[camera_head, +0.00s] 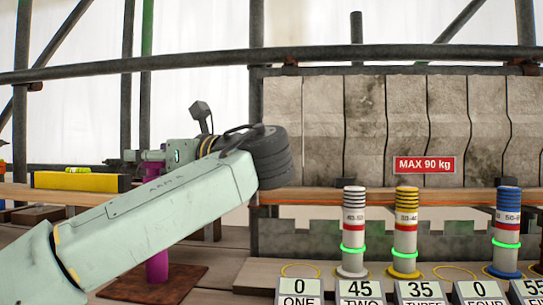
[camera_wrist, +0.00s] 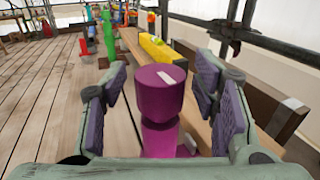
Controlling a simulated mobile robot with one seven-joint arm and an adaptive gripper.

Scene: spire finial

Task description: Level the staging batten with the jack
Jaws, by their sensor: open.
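The magenta jack (camera_head: 157,266) stands upright on a brown base plate beside the batten. Its round knob (camera_wrist: 160,95), with a white mark on top, fills the middle of the wrist view. My gripper (camera_wrist: 160,82) is open, with one padded finger on each side of the knob and visible gaps between. In the head view my gripper (camera_head: 133,157) is at the jack's top, partly hidden by my arm. The wooden batten (camera_head: 20,191) runs behind the jack and carries a yellow spirit level (camera_head: 76,181); it also shows in the wrist view (camera_wrist: 155,47). The bubble's position is too small to tell.
Stone blocks (camera_head: 365,125) stand at the right behind a "MAX 90 kg" sign (camera_head: 424,165). Several banded posts with number cards stand in front. Scaffold poles (camera_head: 200,60) cross behind my arm. Open plank floor (camera_wrist: 60,105) lies left of the jack.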

